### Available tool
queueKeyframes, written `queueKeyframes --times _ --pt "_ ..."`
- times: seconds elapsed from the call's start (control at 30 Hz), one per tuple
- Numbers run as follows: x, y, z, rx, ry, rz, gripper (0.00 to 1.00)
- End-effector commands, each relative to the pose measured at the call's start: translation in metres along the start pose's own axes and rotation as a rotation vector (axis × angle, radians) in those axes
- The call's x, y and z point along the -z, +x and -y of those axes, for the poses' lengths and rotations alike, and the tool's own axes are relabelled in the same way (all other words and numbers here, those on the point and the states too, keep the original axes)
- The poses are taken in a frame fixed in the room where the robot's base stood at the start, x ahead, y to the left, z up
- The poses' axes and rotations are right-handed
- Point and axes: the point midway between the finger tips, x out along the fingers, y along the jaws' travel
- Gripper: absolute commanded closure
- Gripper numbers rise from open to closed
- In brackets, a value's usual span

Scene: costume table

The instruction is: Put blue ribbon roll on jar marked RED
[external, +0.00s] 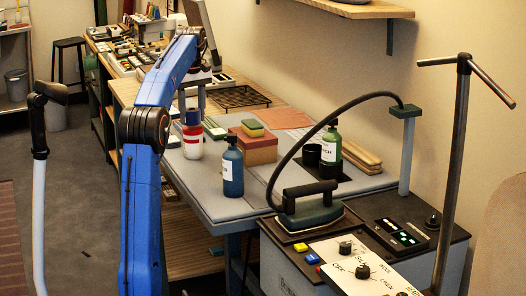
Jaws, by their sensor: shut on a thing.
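My gripper (192,108) points down over the far left part of the grey table, its two pale fingers on either side of a small blue thing, which looks like the blue ribbon roll (192,118). The gripper is shut on it. Directly below is a white jar with red bands (192,145), standing upright on the table; its lettering is too small to read. The roll appears at the jar's top, in line with it. I cannot tell whether it rests on the jar or is held just above.
A blue labelled bottle (232,170) stands close by in front. A reddish box with sponges (257,148) is to the right. A green bottle (331,150) and an iron (312,207) with an arching hose are farther right. A dark wire rack (240,98) lies behind.

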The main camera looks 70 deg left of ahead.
Motion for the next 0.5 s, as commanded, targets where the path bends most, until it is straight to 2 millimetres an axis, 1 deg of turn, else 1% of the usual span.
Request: queueKeyframes --times 0.1,0.5 --pt "-0.0006 0.0086 0.0005 0.0 0.0 0.0 0.78" --pt "-0.0002 0.0125 0.0002 -0.001 0.0 -0.001 0.78"
